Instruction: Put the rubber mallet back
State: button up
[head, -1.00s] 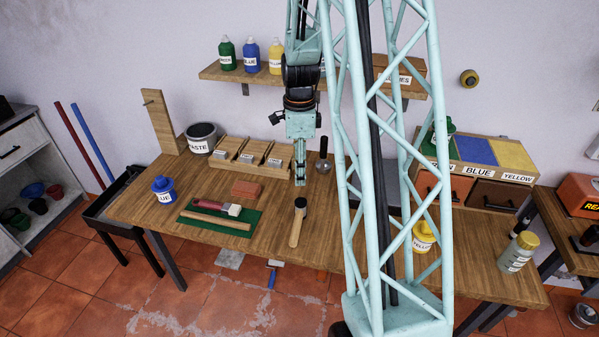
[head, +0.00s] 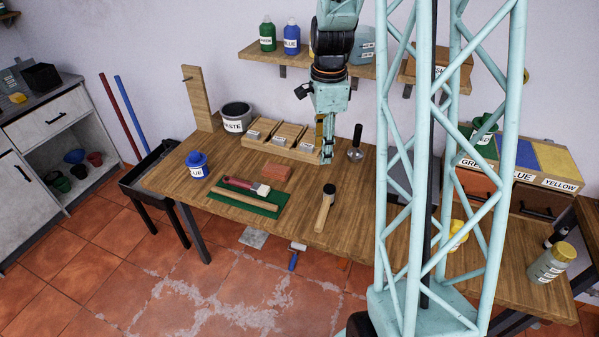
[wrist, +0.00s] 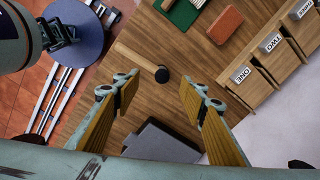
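The rubber mallet (head: 324,210) has a pale wooden handle and a black head. It lies on the workbench (head: 345,225) near the front edge, right of the green mat. In the wrist view the mallet (wrist: 140,60) lies beyond my fingertips, its black head roughly in line with the gap between them. My gripper (head: 327,160) hangs above the bench, behind and above the mallet in the head view. In the wrist view my gripper (wrist: 158,90) is open, with nothing between its fingers. An upright wooden board (head: 197,100) with a small peg stands at the back left.
A green mat (head: 272,212) holds a brush and a wooden stick, with a red brick (head: 276,172) behind. Wooden boxes (head: 287,136) and a waste bucket (head: 236,116) stand at the back. A dark-handled tool (head: 356,147) stands right of my gripper.

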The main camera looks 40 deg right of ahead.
jog(key=s+a+r+n+t, duration=0.1)
jog(key=s+a+r+n, duration=0.3)
jog(key=a+r, duration=0.45)
jog(key=s+a+r+n+t, duration=0.1)
jog(key=s+a+r+n, duration=0.2)
jog(key=a+r+n, duration=0.5)
jog(key=s+a+r+n, duration=0.3)
jog(key=s+a, duration=0.1)
jog(key=s, duration=0.3)
jog(key=s+a+r+n+t, duration=0.1)
jog(key=s+a+r+n, duration=0.2)
jog(key=s, duration=0.4)
jog(key=s+a+r+n, duration=0.4)
jog(key=s+a+n, duration=0.1)
jog(key=s+a, duration=0.1)
jog(key=shift+s+t, duration=0.3)
jog(key=shift+s, duration=0.35)
notch_tip(320, 180, down, 7)
jog(key=b, duration=0.6)
jog(key=shift+b, duration=0.4)
jog(key=shift+a+r, duration=0.1)
jog(key=shift+r, duration=0.05)
